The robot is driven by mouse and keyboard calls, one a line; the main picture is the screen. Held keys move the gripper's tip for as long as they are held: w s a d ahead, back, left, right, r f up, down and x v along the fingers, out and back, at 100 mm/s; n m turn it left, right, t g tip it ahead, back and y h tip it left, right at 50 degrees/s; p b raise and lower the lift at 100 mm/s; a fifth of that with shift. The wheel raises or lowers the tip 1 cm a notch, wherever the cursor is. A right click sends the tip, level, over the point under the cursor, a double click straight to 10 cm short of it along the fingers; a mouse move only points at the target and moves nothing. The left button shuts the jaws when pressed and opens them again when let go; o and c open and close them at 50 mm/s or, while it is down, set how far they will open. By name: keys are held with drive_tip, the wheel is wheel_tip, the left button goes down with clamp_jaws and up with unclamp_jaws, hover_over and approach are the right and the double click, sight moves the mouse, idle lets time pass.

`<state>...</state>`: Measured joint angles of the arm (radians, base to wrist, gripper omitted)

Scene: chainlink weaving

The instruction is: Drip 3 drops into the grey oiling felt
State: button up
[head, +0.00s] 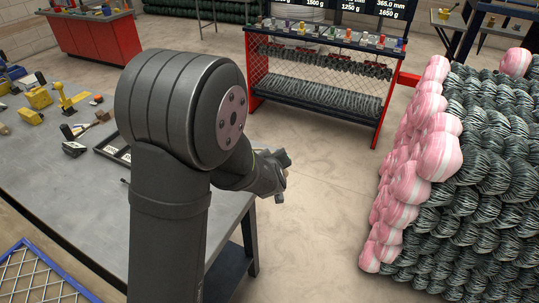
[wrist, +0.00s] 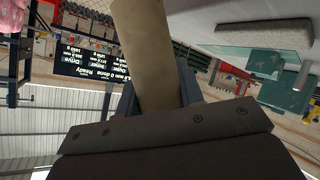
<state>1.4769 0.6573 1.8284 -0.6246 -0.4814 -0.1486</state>
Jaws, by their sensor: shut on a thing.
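My gripper (head: 279,172) is at the end of my arm, past the right edge of the grey workbench in the head view. In the wrist view my gripper (wrist: 158,98) is shut on a plain beige, rod-like thing (wrist: 146,45), which runs up out of the top of the picture. Its far end is out of view, and I cannot tell what it is. In the head view my arm hides what the gripper holds.
The grey workbench (head: 75,205) has yellow tools (head: 38,98) and a dark tray (head: 113,148) on it. A red rack (head: 320,75) with small coloured items stands behind. Mesh rolls (head: 480,185) with pink wrapped ends (head: 405,185) are stacked at right. Bare floor lies between.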

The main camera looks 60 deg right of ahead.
drive_tip(key=shift+s+f+n+g, duration=0.25)
drive_tip(key=shift+f+n+g, duration=0.15)
drive_tip(key=shift+f+n, duration=0.15)
drive_tip(key=shift+s+d+f+n+g+h, duration=0.2)
drive_tip(key=shift+f+n+g+h, duration=0.35)
drive_tip(key=shift+n+g, duration=0.2)
drive_tip(key=shift+f, duration=0.35)
drive_tip(key=shift+w+a+r+n+g+h, duration=0.1)
drive_tip(key=shift+r+n+g+h, duration=0.15)
drive_tip(key=shift+r+n+g, duration=0.4)
drive_tip(key=shift+r+n+g+h, duration=0.2)
drive_tip(key=shift+r+n, duration=0.25)
drive_tip(key=shift+r, duration=0.4)
idle(2.2)
idle(1.1)
drive_tip(key=shift+s+f+m+t+y, duration=0.2)
drive_tip(key=shift+f+m+t+y, duration=0.15)
drive_tip(key=shift+f+m, duration=0.4)
drive_tip(key=shift+w+f+m+t+y, duration=0.1)
drive_tip(key=shift+f+m+t+y, duration=0.25)
drive_tip(key=shift+f+m+t, duration=0.45)
drive_tip(key=shift+f+n, duration=0.15)
drive_tip(key=shift+n, duration=0.1)
